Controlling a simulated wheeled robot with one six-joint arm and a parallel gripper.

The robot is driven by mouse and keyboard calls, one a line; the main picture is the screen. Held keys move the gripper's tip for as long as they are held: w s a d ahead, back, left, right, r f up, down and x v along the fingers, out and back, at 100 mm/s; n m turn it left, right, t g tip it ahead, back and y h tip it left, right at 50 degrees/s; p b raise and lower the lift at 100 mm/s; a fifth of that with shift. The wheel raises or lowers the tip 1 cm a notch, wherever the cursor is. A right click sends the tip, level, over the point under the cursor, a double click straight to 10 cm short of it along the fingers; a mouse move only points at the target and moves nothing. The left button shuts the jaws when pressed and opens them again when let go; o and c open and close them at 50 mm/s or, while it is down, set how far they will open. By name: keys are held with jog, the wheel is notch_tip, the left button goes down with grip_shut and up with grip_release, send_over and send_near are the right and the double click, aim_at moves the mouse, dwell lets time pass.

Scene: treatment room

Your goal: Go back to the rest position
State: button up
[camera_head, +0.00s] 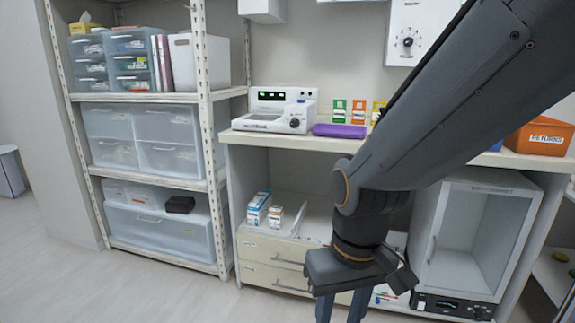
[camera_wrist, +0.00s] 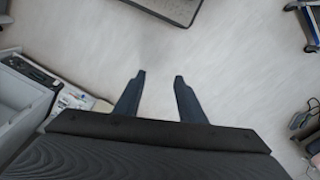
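My gripper (camera_head: 341,306) hangs at the end of my dark grey arm, pointing down in front of the counter's lower shelf and drawers. Its fingertips are cut off by the bottom edge of the head view. In the wrist view my gripper (camera_wrist: 159,73) shows two dark fingers spread apart. Between them is only bare pale floor. It holds nothing.
The counter (camera_head: 335,144) carries a white device (camera_head: 277,110), a purple case (camera_head: 339,131) and an orange bin (camera_head: 541,137). A glass-fronted cabinet (camera_head: 471,237) stands below at right. A shelf rack (camera_head: 208,130) is at left. Floor (camera_head: 70,270) at left is free.

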jog(key=s+d+r+m+p, duration=0.2)
jog(key=d+r+m+p, duration=0.1)
jog(key=d+r+p, duration=0.8)
notch_tip(320, 180, up, 2)
jog(key=p, duration=0.5)
jog(key=shift+s+h, duration=0.2)
jog(key=shift+h, duration=0.2)
jog(key=shift+r, duration=0.1)
jog(key=shift+c, duration=0.6)
